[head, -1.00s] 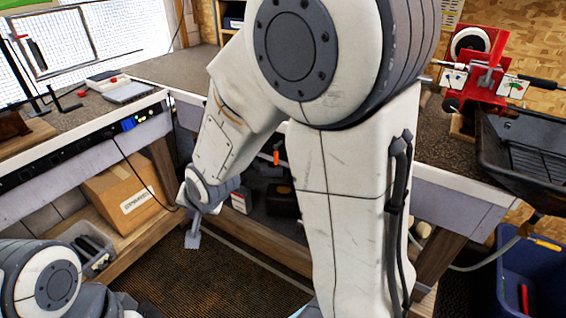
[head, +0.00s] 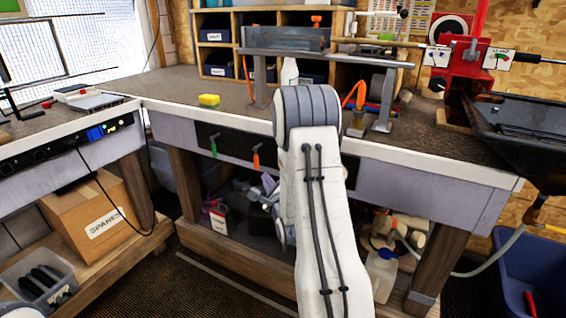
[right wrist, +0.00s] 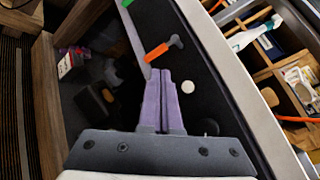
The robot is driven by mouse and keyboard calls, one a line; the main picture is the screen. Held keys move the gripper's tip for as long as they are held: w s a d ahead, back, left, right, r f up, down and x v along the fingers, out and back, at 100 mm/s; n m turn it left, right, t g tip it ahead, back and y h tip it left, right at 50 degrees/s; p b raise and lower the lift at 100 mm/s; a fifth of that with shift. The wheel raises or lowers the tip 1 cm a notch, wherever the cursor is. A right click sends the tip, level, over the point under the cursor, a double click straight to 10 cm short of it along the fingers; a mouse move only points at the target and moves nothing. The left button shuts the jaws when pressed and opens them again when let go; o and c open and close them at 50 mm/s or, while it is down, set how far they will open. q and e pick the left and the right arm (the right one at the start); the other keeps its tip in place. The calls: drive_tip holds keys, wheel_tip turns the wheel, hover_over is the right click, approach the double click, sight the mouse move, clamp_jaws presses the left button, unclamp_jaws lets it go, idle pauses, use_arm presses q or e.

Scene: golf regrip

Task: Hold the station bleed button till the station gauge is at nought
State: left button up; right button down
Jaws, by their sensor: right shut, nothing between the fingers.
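My right gripper (head: 267,186) is below the bench front in the head view, partly hidden by my arm. In the right wrist view its two pale fingers (right wrist: 162,75) are shut together with nothing between them. They point at a black panel (right wrist: 200,62) on the bench front. A small white round button (right wrist: 187,87) is on that panel, just right of the fingers and apart from them; I see no label marking it as the bleed button. The red station (head: 465,75) on the bench carries white gauge faces (head: 498,60), too small to read. My left gripper is out of view.
An orange-handled lever (right wrist: 161,49) is on the panel close ahead of the fingers; a green one (head: 213,144) is farther left. A metal rack (head: 385,60) and yellow sponge (head: 209,100) are on the bench. A cardboard box (head: 92,215) is on the left lower shelf.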

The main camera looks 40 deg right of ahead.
drive_tip(key=shift+w+d, duration=0.1)
drive_tip(key=w+d, duration=0.3)
drive_tip(key=d, duration=0.5)
drive_tip(key=shift+p, duration=0.35)
drive_tip(key=shift+w, duration=0.15)
idle(1.7)
drive_tip(key=shift+w+d, duration=0.15)
drive_tip(key=shift+d, duration=0.15)
drive_tip(key=shift+w+d, duration=0.15)
drive_tip(key=shift+d, duration=0.35)
idle(1.9)
drive_tip(key=shift+a, duration=0.1)
idle(0.5)
drive_tip(key=shift+s+a, duration=0.35)
drive_tip(key=shift+a, duration=0.4)
drive_tip(key=shift+a, duration=0.1)
drive_tip(key=shift+s+a, duration=0.3)
drive_tip(key=shift+a, duration=0.45)
drive_tip(key=shift+s+a, duration=0.35)
drive_tip(key=shift+a, duration=0.4)
drive_tip(key=shift+s+a, duration=0.3)
drive_tip(key=shift+a, duration=0.45)
